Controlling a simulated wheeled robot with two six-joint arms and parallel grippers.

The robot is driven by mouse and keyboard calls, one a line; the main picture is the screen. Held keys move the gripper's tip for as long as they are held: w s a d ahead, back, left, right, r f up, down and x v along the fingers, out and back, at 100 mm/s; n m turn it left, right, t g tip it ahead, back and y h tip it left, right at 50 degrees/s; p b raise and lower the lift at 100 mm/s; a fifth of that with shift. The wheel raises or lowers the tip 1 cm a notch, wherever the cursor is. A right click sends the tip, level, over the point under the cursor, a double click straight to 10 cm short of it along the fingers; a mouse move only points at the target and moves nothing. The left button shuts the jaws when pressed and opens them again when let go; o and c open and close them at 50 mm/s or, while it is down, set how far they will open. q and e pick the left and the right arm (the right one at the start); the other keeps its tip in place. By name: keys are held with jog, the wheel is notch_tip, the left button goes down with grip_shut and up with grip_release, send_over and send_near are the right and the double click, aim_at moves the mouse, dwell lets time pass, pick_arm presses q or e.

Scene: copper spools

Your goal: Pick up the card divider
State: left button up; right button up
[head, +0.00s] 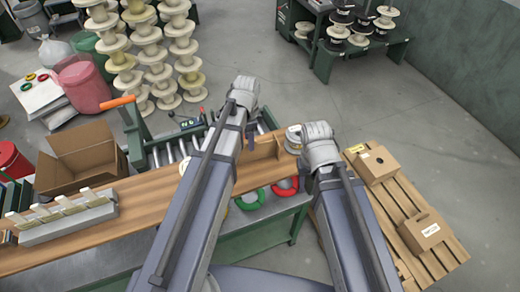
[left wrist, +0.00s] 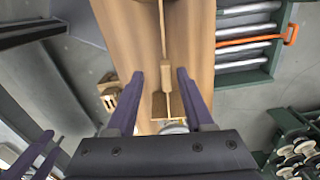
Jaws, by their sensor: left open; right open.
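The card divider (head: 264,149) is a light brown board standing on the wooden bench top, just right of my left arm in the head view and partly hidden by it. In the left wrist view the divider (left wrist: 166,77) appears as thin upright panels meeting at a cross piece. My left gripper (left wrist: 160,74) is open, with a finger on each side of the divider in this view. Whether they touch it I cannot tell. My right gripper (left wrist: 35,155) is open and empty at the lower left of the left wrist view; its arm (head: 320,150) ends beside the bench.
A pale spool (head: 293,138) stands by the bench's right end. An open carton (head: 82,160) and a roller conveyor (head: 180,147) stand left. A pallet (head: 445,245) with boxes is at right.

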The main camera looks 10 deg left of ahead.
pick_arm(q)
jog(key=shift+w+d, duration=0.3)
jog(key=shift+d, duration=0.1)
pick_arm(e)
jog(key=shift+w+d, duration=0.3)
jog(key=shift+d, duration=0.1)
pick_arm(q)
jog(key=f+b, duration=0.2)
jog(key=b, duration=0.6)
send_over(252, 161)
notch_tip(252, 161, down, 6)
jog(key=shift+w+r, duration=0.1)
pick_arm(e)
notch_tip(252, 161, down, 8)
jog(key=shift+r, duration=0.15)
pick_arm(q)
jog(key=shift+c, duration=0.3)
grip_shut()
